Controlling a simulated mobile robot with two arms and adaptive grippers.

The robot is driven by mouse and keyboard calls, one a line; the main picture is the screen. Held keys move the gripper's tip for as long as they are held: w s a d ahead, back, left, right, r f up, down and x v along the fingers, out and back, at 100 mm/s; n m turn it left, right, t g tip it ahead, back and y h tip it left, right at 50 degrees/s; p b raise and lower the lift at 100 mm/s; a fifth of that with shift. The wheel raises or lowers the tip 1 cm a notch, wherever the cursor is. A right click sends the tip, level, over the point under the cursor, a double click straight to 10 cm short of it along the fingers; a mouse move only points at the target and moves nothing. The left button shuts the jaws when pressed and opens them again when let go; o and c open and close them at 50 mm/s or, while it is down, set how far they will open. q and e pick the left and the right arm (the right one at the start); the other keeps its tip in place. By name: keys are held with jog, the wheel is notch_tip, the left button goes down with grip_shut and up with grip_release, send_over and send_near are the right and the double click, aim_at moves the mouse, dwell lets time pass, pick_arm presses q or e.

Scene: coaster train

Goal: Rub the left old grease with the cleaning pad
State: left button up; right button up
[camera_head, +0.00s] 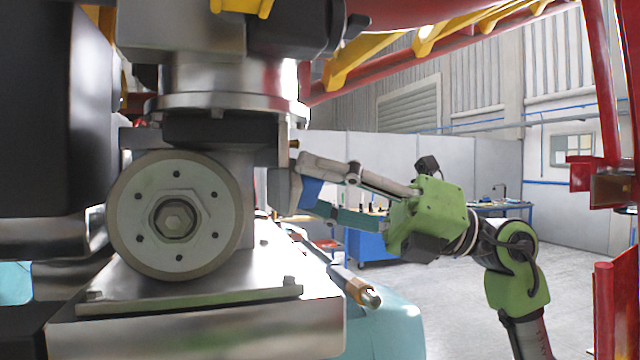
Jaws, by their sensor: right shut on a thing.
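My right gripper (309,186) reaches in from the right, its green body behind pale and teal fingers. It is shut on the blue cleaning pad (312,193), which shows as a small blue patch between the fingers. The pad is close to the right side of the metal wheel assembly (228,210). I cannot tell whether it touches the metal there. I cannot make out the left old grease. The side face by the pad is seen nearly edge-on. My left gripper is not in view.
A large round wheel (175,215) with bolts fills the left centre, above a bolted metal plate (190,300). A rod with a brass-coloured end (357,287) sticks out below my gripper. Red posts (604,310) stand at the far right. Open floor lies behind.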

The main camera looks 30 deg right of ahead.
aim_at(301, 184)
jog(key=shift+w+d+r+p, duration=0.15)
jog(key=shift+w+p, duration=0.4)
jog(key=shift+w, duration=0.65)
jog(key=shift+w+d, duration=0.1)
jog(key=shift+w, duration=0.25)
jog(key=shift+s+f+b, duration=0.35)
jog(key=shift+s+b, duration=0.15)
jog(key=shift+s, duration=0.1)
jog(key=shift+s+a+r, duration=0.1)
jog(key=shift+s+a, duration=0.1)
jog(key=shift+s, duration=0.3)
jog(key=shift+s+a+r, duration=0.1)
jog(key=shift+s+a, duration=0.1)
jog(key=shift+s, duration=0.3)
jog(key=shift+s+a+f+b, duration=0.1)
jog(key=shift+s+b, duration=0.35)
jog(key=shift+s+a+f+b, duration=0.1)
jog(key=shift+s+b, duration=0.3)
jog(key=shift+s+a+r, duration=0.2)
jog(key=shift+s, duration=0.5)
